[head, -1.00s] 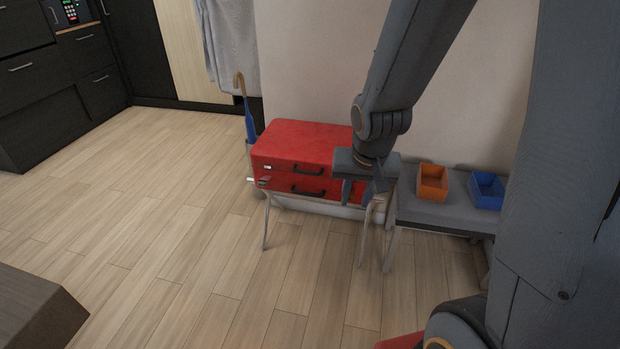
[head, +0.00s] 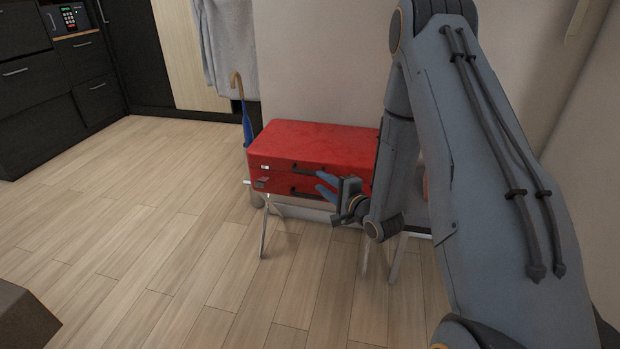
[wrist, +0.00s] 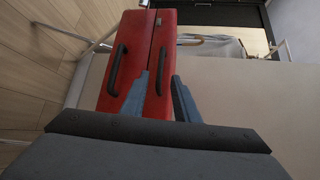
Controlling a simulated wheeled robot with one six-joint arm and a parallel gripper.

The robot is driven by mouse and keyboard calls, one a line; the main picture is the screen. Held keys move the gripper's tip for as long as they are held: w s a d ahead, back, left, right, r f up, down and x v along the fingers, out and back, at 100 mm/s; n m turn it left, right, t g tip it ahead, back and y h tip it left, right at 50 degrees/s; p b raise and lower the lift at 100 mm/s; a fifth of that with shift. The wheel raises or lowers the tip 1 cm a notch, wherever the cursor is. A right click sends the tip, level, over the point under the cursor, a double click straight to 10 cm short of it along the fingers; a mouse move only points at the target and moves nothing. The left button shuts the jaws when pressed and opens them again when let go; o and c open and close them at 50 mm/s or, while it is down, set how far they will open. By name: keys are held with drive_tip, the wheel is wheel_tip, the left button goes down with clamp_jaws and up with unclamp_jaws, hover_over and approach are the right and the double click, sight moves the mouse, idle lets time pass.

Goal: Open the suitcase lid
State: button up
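The red suitcase (head: 310,143) lies shut on a folding stand against the wall. Its front carries a dark upper handle on the lid and a dark lower handle on the base. My gripper (wrist: 160,78) is open, fingers apart and empty; the lid handle appears between the fingertips. Contact cannot be told.
The stand's thin legs (head: 264,225) reach the floor below the suitcase. An umbrella (head: 243,110) with a curved handle stands behind its left end. My arm hides most of the bench on the right.

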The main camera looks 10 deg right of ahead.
drive_tip(key=x, duration=0.7)
drive_tip(key=shift+w+a, duration=0.15)
drive_tip(key=shift+w, duration=0.15)
clamp_jaws()
